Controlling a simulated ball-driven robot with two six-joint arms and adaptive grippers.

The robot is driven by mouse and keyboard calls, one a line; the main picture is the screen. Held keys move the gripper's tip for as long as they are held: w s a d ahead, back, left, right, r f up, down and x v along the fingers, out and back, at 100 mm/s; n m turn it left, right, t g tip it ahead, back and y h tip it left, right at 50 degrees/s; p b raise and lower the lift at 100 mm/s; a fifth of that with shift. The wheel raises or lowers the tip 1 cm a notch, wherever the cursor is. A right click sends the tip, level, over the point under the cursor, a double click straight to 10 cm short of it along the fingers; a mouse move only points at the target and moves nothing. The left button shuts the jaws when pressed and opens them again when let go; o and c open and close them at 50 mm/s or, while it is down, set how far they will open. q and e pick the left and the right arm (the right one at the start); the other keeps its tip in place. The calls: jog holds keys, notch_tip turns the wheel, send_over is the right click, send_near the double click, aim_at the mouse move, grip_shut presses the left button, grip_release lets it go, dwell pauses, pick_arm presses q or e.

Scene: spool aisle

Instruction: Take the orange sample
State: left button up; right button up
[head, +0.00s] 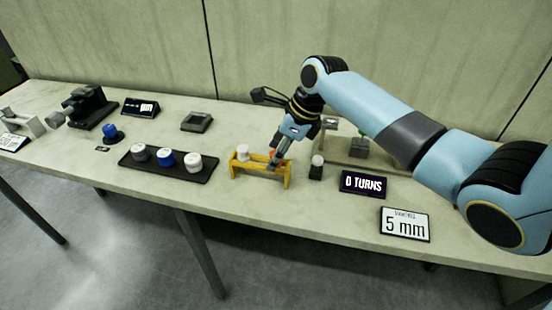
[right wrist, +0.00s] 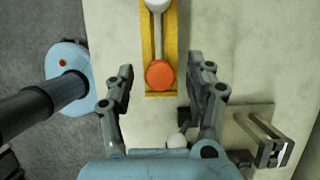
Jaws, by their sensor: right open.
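The orange sample shows as a round orange end (right wrist: 160,74) in the right wrist view, at the near end of a yellow stand (right wrist: 173,45). A grey rod links it to a white end (right wrist: 158,5) at the top edge. In the head view the yellow stand (head: 259,168) sits mid-table with the white end (head: 242,152) at its left; the orange end (head: 272,154) is mostly hidden by my gripper. My right gripper (head: 276,163) is open above the stand's right end. Its fingers (right wrist: 161,70) lie apart on either side of the orange end.
A dark tray (head: 168,165) with several white and blue capped pieces lies left of the stand. A small white-topped dark block (head: 316,168) stands close on the right, near the "0 TURNS" sign (head: 363,184) and "5 mm" sign (head: 405,224).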

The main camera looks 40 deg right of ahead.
jog(key=c, duration=1.1)
